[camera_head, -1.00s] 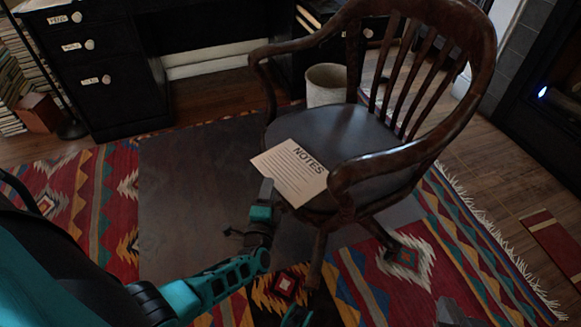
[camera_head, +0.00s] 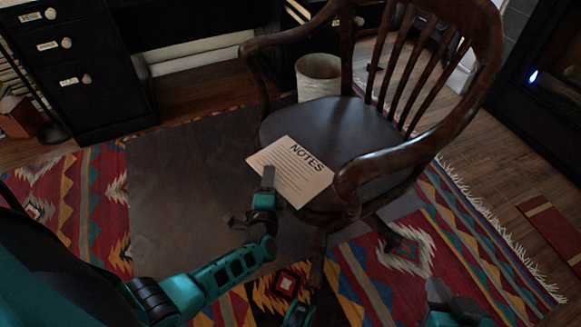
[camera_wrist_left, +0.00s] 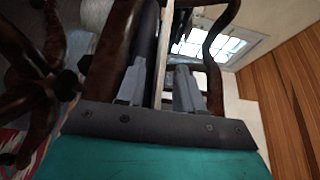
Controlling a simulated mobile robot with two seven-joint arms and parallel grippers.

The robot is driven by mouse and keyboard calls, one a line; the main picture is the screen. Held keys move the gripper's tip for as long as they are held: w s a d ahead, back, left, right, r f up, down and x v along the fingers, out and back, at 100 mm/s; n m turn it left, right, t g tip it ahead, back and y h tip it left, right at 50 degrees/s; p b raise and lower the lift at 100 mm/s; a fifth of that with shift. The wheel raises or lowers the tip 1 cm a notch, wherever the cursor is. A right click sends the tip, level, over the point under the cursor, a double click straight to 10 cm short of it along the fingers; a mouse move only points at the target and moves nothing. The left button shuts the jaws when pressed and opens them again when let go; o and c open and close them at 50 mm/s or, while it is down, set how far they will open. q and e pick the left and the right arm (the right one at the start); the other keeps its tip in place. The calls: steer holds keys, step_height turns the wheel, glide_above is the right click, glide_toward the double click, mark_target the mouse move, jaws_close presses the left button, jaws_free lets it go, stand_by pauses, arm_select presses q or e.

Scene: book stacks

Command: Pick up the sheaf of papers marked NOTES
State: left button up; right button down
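The NOTES papers (camera_head: 294,174) are a cream sheaf lying on the dark seat of the wooden armchair (camera_head: 330,125), with the near-left edge jutting over the seat's front. My left gripper (camera_head: 268,178) is at that overhanging edge, one grey finger showing in front of it. In the left wrist view, the sheaf is a thin pale strip (camera_wrist_left: 164,50) seen edge-on between the two fingers of my left gripper (camera_wrist_left: 158,85). The fingers stand apart with a visible gap beside the strip. My right gripper (camera_head: 452,300) is low at the right, partly cut off; its fingers are unclear.
The chair's curved armrest (camera_head: 400,155) rises just right of the papers. A pale waste bin (camera_head: 319,77) stands behind the chair. A black desk (camera_head: 85,70) is at the back left. Patterned rug (camera_head: 380,285) and a bare grey mat (camera_head: 180,190) cover the floor.

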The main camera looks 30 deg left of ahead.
arm_select(q)
jaws_close()
steer(key=shift+r, duration=0.1)
stand_by(0.4)
